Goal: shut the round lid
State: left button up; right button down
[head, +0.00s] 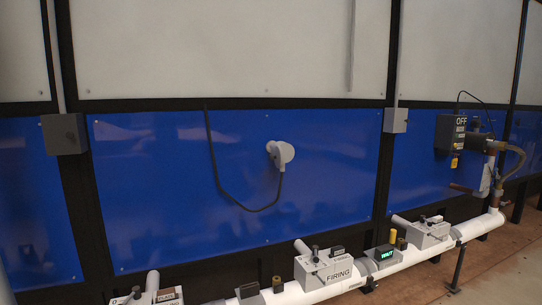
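A small white round piece (284,153) sits on the blue wall panel, near the middle of the head view. It looks like a disc seen at an angle, with a short pale part at its left. It may be the round lid; I cannot tell how far open it stands. A black cable (216,178) runs down the panel, loops, and rises to the underside of this piece. Neither of my grippers shows in this view.
A white pipe (405,262) with grey boxes, one marked FIRING (338,276), runs along the wall's foot. Grey boxes (64,134) sit on dark posts.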

aim_at(279, 158)
jog(key=u, duration=0.85)
jog(key=i, duration=1.05)
jog(key=z, duration=0.35)
